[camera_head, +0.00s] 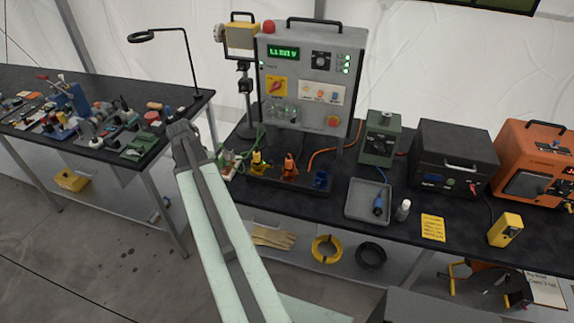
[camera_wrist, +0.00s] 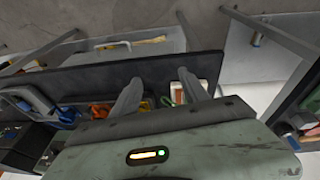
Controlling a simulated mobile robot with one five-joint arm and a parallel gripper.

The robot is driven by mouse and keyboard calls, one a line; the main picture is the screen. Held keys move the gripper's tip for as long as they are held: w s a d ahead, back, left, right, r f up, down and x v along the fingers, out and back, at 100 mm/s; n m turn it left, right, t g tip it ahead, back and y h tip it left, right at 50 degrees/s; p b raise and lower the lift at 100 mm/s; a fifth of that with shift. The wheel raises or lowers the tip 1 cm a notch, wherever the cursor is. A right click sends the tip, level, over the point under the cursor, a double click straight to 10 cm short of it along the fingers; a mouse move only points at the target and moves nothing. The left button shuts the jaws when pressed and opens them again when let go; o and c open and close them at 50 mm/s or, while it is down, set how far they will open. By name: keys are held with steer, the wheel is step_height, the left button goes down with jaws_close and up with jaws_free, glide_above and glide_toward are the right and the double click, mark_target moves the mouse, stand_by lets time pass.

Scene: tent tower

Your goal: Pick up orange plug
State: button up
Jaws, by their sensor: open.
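The orange plug (camera_head: 289,167) stands in the middle of a low black holder (camera_head: 262,183) on the right table, in front of the grey panel box. A yellow plug (camera_head: 257,161) stands to its left and a blue one (camera_head: 320,179) to its right. My gripper (camera_head: 181,130) is up and to the left of the orange plug, clear of it. In the wrist view my gripper (camera_wrist: 160,77) has its two fingers apart and nothing between their tips. An orange piece (camera_wrist: 98,110), seemingly the plug, shows left of the fingers, partly hidden by the gripper body.
The grey panel box (camera_head: 310,75) stands behind the holder. A grey tray (camera_head: 369,200) with a blue-and-black tool lies to the right, beside a small white bottle (camera_head: 403,210). An orange cable runs behind the holder. A cluttered second table (camera_head: 185,108) stands left, across a gap.

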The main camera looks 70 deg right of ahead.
steer(key=s+d+r+m+g, duration=0.15)
steer(key=s+d+m, duration=0.45)
steer(key=s+d, duration=0.65)
steer(key=m, duration=0.2)
glide_above(287, 160)
steer(key=w+a, duration=0.2)
steer(key=shift+s+d+r+g+h+p, duration=0.2)
steer(key=shift+s+r+g+h+p, duration=0.1)
steer(key=shift+h+p, duration=0.1)
steer(key=b+x, duration=0.7)
steer(key=x, duration=0.1)
steer(key=shift+f+b, duration=0.15)
steer(key=shift+b, duration=0.2)
steer(key=shift+r, duration=0.2)
jaws_close()
